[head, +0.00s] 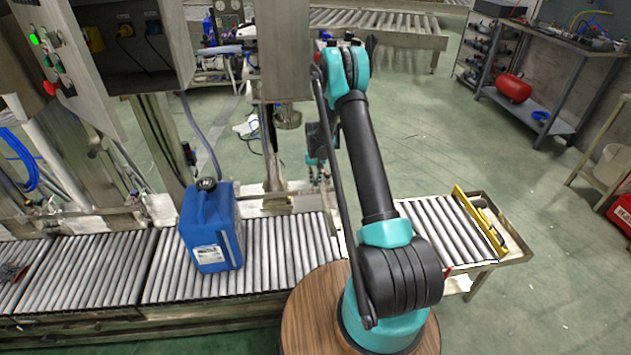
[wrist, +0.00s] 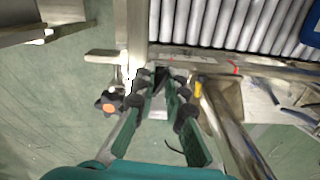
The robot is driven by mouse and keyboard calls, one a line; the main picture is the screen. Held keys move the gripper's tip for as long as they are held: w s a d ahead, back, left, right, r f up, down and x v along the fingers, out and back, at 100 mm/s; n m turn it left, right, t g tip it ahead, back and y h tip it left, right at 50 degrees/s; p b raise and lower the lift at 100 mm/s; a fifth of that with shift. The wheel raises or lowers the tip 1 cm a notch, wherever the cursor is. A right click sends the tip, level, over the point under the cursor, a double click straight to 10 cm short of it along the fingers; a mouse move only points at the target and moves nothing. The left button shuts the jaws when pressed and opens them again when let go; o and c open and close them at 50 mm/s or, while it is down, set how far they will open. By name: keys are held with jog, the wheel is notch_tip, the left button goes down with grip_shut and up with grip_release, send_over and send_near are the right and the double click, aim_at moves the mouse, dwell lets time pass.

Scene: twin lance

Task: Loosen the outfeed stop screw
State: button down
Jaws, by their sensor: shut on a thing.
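In the wrist view my gripper (wrist: 161,80) has its two green-padded fingers closed around a small dark piece (wrist: 161,75) beside the metal rail of the roller conveyor. The fingers hide most of it, and I cannot tell whether it is the outfeed stop screw. A black knob with an orange centre (wrist: 108,104) sits just left of the fingers, apart from the gripped piece. In the head view my gripper is partly hidden behind my arm. A yellow bar (head: 480,222) crosses the right end of the conveyor (head: 440,232).
A blue jug (head: 211,226) stands upright on the rollers left of my arm. A control cabinet (head: 60,65) and steel posts stand at the left. A workbench (head: 560,45) is at the back right. Green floor (head: 430,140) is clear behind the conveyor's right end.

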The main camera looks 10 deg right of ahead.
jog(key=shift+n, duration=0.5)
jog(key=n, duration=0.4)
jog(key=shift+n, duration=0.3)
jog(key=shift+n, duration=0.5)
jog(key=c, duration=1.7)
grip_release()
jog(key=shift+r, duration=0.1)
